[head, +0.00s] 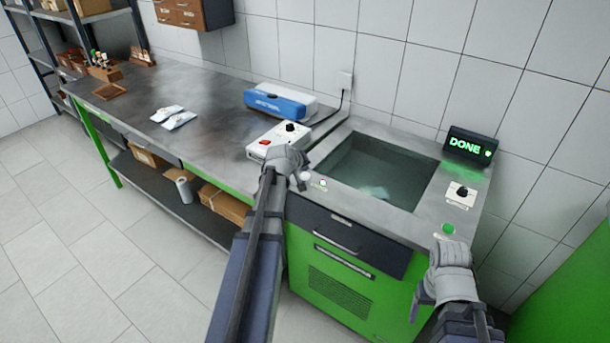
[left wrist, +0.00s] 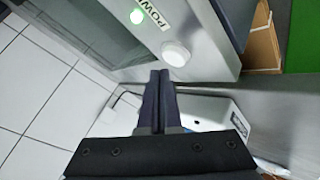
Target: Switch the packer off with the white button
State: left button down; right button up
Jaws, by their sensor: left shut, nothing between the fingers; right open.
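The white button (left wrist: 176,53) stands on the metal rim beside a label that reads as part of "POWER" in the left wrist view. It also shows in the head view (head: 305,176) at the basin's front left corner. A lit green lamp (left wrist: 150,10) is at the label's other end. My left gripper (left wrist: 159,73) is shut and empty, its tips close to the button; I cannot tell whether they touch. In the head view the left gripper (head: 298,180) is over that corner. My right gripper (head: 440,262) is open, near a green button (head: 448,229) at the right front corner.
A display (head: 468,147) reads "DONE" behind the water-filled basin (head: 350,160). A knob panel (head: 461,194) sits to its right. A white box (head: 277,143) with a red switch and black knob, and a blue-white device (head: 280,102), stand left of the basin. Two white packets (head: 174,117) lie on the bench.

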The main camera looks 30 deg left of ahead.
aim_at(305, 177)
pick_arm(q)
jog(key=shift+f, duration=0.1)
dwell(0.3)
jog(key=shift+f+b, duration=0.35)
jog(key=shift+b, duration=0.1)
jog(key=shift+f+b, duration=0.4)
jog(key=shift+b, duration=0.05)
dwell(0.4)
jog(key=shift+r, duration=0.15)
jog(key=shift+r+p, duration=0.75)
jog(key=shift+p, duration=0.15)
notch_tip(305, 177, up, 6)
jog(key=p, duration=0.6)
